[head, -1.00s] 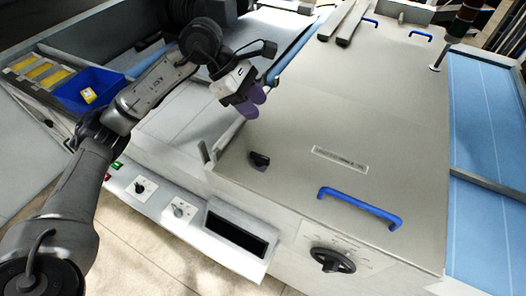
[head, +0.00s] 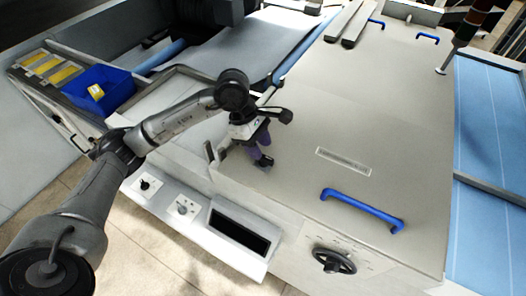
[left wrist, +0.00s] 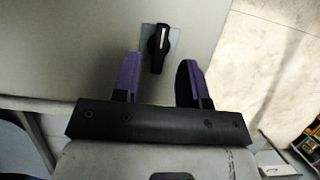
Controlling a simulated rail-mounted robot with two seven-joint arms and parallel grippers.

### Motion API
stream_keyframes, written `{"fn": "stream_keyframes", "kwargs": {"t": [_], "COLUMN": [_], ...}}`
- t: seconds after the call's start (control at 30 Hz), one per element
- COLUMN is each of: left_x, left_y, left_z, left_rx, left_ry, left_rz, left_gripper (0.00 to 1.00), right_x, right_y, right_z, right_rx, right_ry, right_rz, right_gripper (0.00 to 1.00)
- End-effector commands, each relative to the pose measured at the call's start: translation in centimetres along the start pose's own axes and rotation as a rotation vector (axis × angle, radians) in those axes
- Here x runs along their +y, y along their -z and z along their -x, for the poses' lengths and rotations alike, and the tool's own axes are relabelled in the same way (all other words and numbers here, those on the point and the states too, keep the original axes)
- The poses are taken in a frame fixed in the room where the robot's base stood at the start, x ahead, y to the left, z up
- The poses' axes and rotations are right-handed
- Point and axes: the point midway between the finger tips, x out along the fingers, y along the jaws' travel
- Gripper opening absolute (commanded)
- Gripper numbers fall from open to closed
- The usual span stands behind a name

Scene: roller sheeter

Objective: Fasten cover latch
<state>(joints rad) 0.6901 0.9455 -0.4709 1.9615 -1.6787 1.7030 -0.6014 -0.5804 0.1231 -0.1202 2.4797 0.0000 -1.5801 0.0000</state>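The cover latch is a small black knob with a white line on a grey plate. My left gripper (head: 262,158) is over this corner. In the left wrist view its purple fingers (left wrist: 161,78) are spread apart. The knob lies just beyond the fingertips and between their lines, with nothing held. Whether a finger touches it cannot be told. My right gripper is not in view.
A blue handle (head: 362,210) stands up from the cover's front. A black rotary dial (head: 333,260) is on the front face. A control panel with small knobs (head: 183,207) and a dark slot lies at front left. A blue bin (head: 100,90) stands further left.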

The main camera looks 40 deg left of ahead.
Motion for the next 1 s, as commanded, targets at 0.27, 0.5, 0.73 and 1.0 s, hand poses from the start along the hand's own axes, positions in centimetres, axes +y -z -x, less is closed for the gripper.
{"fn": "stream_keyframes", "kwargs": {"t": [0.27,0.5,0.73,1.0], "left_x": [0.0,0.0,0.0,0.0], "left_y": [0.0,0.0,0.0,0.0], "left_z": [-2.7,-3.3,-3.3,-3.3], "left_rx": [-0.001,0.000,0.000,0.000], "left_ry": [0.001,-0.001,-0.001,-0.001], "left_rz": [0.001,0.001,0.001,0.001], "left_gripper": [0.39,0.39,0.36,0.11], "right_x": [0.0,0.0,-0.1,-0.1], "right_y": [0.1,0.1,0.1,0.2], "right_z": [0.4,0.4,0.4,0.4], "right_rx": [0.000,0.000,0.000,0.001], "right_ry": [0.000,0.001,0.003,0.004], "right_rz": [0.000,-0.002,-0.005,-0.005], "right_gripper": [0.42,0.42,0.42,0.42]}}
